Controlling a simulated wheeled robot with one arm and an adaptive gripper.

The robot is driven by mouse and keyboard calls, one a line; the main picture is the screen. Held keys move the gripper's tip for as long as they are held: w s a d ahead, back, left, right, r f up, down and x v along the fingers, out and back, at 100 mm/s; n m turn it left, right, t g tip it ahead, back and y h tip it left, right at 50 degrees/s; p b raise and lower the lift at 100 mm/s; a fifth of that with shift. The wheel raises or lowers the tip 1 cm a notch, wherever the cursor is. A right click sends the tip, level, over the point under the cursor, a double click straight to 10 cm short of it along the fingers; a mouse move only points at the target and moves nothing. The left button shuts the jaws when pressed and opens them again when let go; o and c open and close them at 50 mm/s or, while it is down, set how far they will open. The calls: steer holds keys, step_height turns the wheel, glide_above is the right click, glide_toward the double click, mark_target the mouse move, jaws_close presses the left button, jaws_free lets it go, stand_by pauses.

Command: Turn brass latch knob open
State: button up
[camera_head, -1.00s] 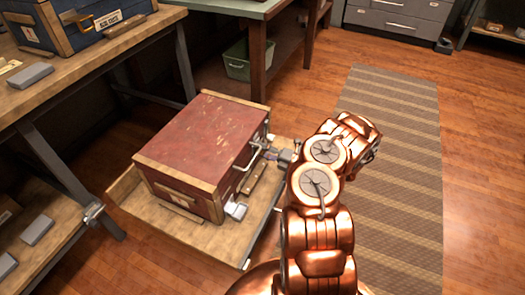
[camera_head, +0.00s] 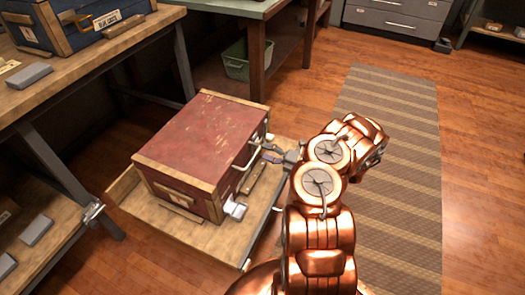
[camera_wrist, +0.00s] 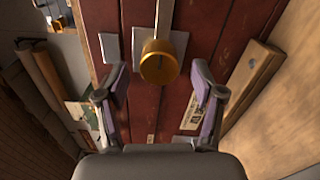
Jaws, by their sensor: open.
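A brass latch knob (camera_wrist: 158,62) sits on a metal bar on the red face of a chest (camera_wrist: 193,62) in the wrist view. My gripper (camera_wrist: 159,85) is open, with one purple-padded finger to each side below the knob, and nothing is between the fingers. The knob lies ahead of the fingertips, close to the line between them; I cannot tell the exact gap. In the head view the red chest (camera_head: 205,140) with wooden edges rests on a low wooden tray, and my gripper (camera_head: 268,154) is at its right side. The knob cannot be made out there.
The wooden tray (camera_head: 125,190) extends around the chest. A workbench with a blue chest (camera_head: 75,30) stands at the left. A green bin (camera_head: 237,62) is under the back table. A striped rug (camera_head: 400,200) covers open floor to the right.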

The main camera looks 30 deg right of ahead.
steer(key=v, duration=0.9)
steer(key=shift+s+d, duration=0.25)
steer(key=shift+s, duration=0.05)
stand_by(0.4)
